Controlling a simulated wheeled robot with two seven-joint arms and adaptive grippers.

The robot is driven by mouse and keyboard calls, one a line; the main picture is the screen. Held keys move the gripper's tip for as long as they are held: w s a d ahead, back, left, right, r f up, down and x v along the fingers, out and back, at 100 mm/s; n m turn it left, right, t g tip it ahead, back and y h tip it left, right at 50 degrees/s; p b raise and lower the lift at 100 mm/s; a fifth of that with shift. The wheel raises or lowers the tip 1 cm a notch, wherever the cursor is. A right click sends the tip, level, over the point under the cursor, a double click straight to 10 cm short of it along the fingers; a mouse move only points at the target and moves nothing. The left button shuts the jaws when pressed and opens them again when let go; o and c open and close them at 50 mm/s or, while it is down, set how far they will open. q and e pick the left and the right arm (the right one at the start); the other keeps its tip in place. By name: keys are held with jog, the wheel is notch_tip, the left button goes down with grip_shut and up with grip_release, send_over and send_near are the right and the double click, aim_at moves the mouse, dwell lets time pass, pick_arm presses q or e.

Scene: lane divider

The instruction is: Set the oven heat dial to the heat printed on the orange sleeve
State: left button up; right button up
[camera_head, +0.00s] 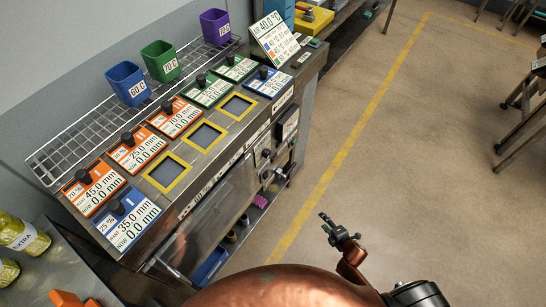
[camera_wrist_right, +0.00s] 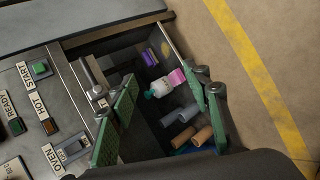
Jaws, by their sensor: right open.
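My right gripper (camera_head: 327,226) is open and empty in the head view, out in front of the bench and apart from it. In the right wrist view, its two green-padded fingers (camera_wrist_right: 160,92) stand wide apart above an open space with loose items. Small round controls (camera_head: 267,153) show on the bench front in the head view, too small to tell which is the heat dial. A switch marked OVEN (camera_wrist_right: 72,150) is on the panel in the wrist view. An orange shape (camera_head: 68,298) is cut off at the lower left; I cannot tell if it is the sleeve. My left gripper is out of view.
Blue (camera_head: 126,83), green (camera_head: 161,62) and purple (camera_head: 215,27) cups marked with temperatures stand on a wire rack. A display card (camera_head: 274,40) reads 40.0 °C. Several coloured cards line the bench top.

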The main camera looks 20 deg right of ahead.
jog(key=w+a+r+n+t+y+b, duration=0.1)
jog(key=w+a+r+n+t+y, duration=0.1)
jog(key=w+r+n, duration=0.5)
jog(key=n+t+y+b, duration=0.1)
jog(key=n+y+b, duration=0.2)
jog(key=n+y, duration=1.05)
send_near(269, 155)
notch_tip(269, 155, up, 3)
jog(key=a+n+h, duration=0.2)
jog(key=n+h, duration=0.4)
jog(key=shift+y, duration=0.25)
jog(key=x, duration=0.6)
jog(key=shift+s+a+b, duration=0.1)
jog(key=shift+b, duration=0.25)
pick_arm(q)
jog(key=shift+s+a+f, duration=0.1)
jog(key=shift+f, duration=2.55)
pick_arm(e)
jog(key=shift+w+a, duration=0.3)
jog(key=shift+w, duration=0.05)
jog(key=c, duration=1.1)
